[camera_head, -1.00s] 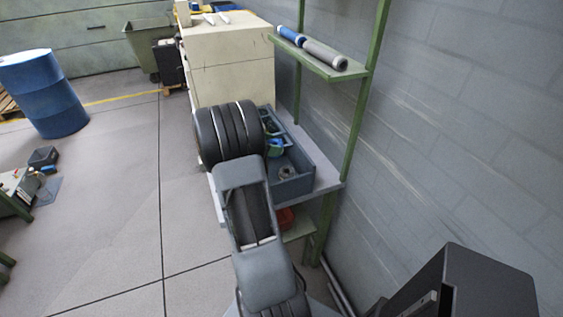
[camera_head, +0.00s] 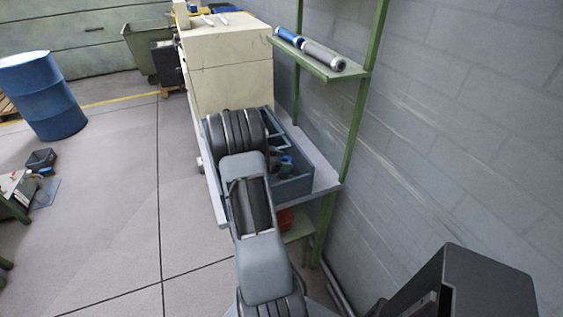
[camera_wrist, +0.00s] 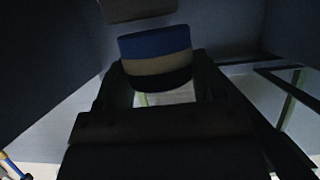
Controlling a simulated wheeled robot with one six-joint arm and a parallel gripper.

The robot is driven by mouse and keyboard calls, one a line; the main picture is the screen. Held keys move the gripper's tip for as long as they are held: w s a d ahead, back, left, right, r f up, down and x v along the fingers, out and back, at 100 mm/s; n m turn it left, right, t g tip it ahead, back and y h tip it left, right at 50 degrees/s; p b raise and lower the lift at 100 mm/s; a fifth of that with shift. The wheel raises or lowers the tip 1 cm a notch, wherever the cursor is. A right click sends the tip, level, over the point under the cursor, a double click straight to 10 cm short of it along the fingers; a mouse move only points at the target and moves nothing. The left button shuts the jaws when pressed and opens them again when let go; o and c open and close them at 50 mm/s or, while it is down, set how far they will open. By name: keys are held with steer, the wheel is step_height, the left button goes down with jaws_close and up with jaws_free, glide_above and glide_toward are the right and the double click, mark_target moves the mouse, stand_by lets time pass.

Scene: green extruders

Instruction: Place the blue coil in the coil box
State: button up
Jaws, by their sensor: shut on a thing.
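The blue coil (camera_wrist: 155,42), with beige and dark bands, is between the fingers of my gripper (camera_wrist: 158,85) in the wrist view. My gripper is shut on it. In the head view my gripper (camera_head: 278,160) is low over the near part of the blue-grey coil box (camera_head: 298,188), and a bit of the blue coil (camera_head: 287,158) shows beside its dark fingers. The box stands on a table against the wall. My arm hides its left side. I cannot tell whether the coil touches the box floor.
A shelf (camera_head: 322,66) with blue and grey cylinders hangs above the box on green posts. A cream cabinet (camera_head: 225,70) stands behind the box. A red bin (camera_head: 285,219) is under the table. The floor to the left is open, with a blue barrel (camera_head: 42,95) farther off.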

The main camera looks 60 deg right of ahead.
steer(key=shift+f, duration=0.45)
steer(key=o, duration=0.7)
steer(key=shift+r, duration=0.1)
steer(key=shift+r, duration=0.35)
steer(key=v, duration=0.7)
steer(key=shift+w+a+r, duration=0.15)
steer(key=shift+a+r, duration=0.05)
